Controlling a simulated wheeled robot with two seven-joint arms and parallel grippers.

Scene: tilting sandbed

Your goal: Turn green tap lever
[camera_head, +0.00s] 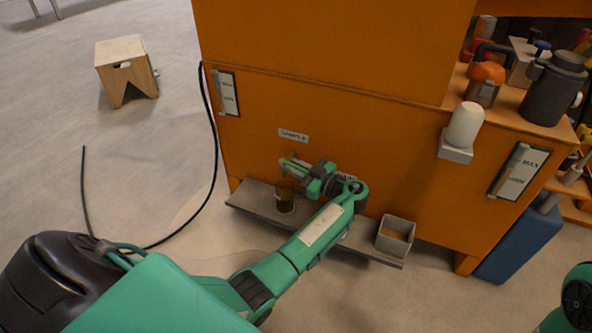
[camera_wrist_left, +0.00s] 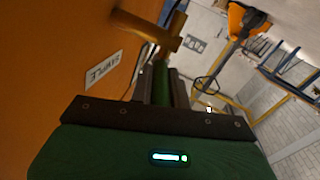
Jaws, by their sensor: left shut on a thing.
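The green tap lever (camera_wrist_left: 160,83) shows in the left wrist view between the two dark fingers of my left gripper (camera_wrist_left: 162,88). The fingers are shut on it. The orange-brown tap body (camera_wrist_left: 148,32) sticks out of the orange wall just beyond the fingertips. In the head view my left gripper (camera_head: 291,165) is at the orange front, just below the SAMPLE label (camera_head: 293,135), and mostly hides the tap. A clear jar (camera_head: 285,196) with dark brown content stands on the shelf below the gripper. My right gripper is out of view.
The grey shelf (camera_head: 250,197) runs along the orange cabinet (camera_head: 330,100). A small grey box (camera_head: 396,232) stands at its right end. A black cable (camera_head: 217,150) hangs at the left. A wooden stool (camera_head: 125,68) stands on open floor.

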